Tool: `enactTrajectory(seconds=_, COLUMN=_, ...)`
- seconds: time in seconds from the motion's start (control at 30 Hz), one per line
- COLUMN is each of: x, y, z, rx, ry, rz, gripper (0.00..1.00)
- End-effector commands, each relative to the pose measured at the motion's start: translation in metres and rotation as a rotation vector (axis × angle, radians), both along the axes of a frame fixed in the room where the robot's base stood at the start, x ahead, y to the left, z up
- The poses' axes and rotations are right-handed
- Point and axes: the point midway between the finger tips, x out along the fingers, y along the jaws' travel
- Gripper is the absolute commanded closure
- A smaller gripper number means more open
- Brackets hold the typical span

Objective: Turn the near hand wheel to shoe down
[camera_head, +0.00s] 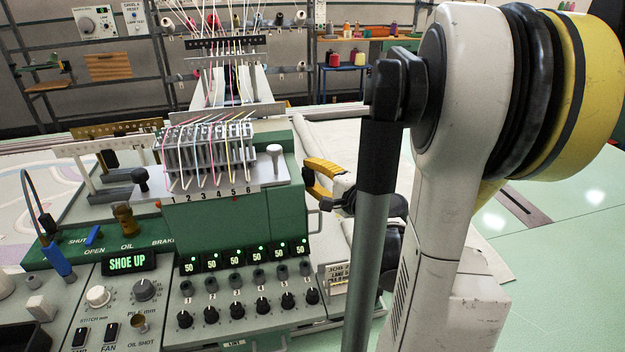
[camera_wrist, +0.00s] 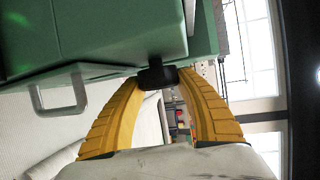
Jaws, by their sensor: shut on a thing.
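The near hand wheel (camera_wrist: 157,76) shows in the wrist view as a small black round knob on the side of the green machine housing (camera_wrist: 110,30). My gripper (camera_wrist: 158,84) has its two yellow fingers closed on the wheel, one on each side. The panel display (camera_head: 128,262) reads "SHOE UP" in green.
A grey bracket handle (camera_wrist: 60,95) sticks out of the housing beside the wheel. The needle bar rows and threads (camera_head: 208,150) stand on top of the green head. Knobs and lit "50" displays (camera_head: 236,254) line its front.

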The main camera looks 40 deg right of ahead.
Motion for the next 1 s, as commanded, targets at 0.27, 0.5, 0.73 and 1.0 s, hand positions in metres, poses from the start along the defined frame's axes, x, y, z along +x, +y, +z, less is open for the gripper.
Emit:
enactTrajectory(seconds=0.27, x=0.0, y=0.0, z=0.0, rx=0.0, ry=0.0, rz=0.001, gripper=0.88)
enactTrajectory(seconds=0.5, x=0.0, y=0.0, z=0.0, rx=0.0, ry=0.0, rz=0.001, gripper=0.34)
enactTrajectory(seconds=0.73, x=-0.002, y=0.0, z=0.0, rx=0.001, ry=0.0, rz=0.0, gripper=0.34)
enactTrajectory(seconds=1.0, x=-0.046, y=0.006, z=0.008, rx=0.0, ry=0.0, rz=-0.005, gripper=0.34)
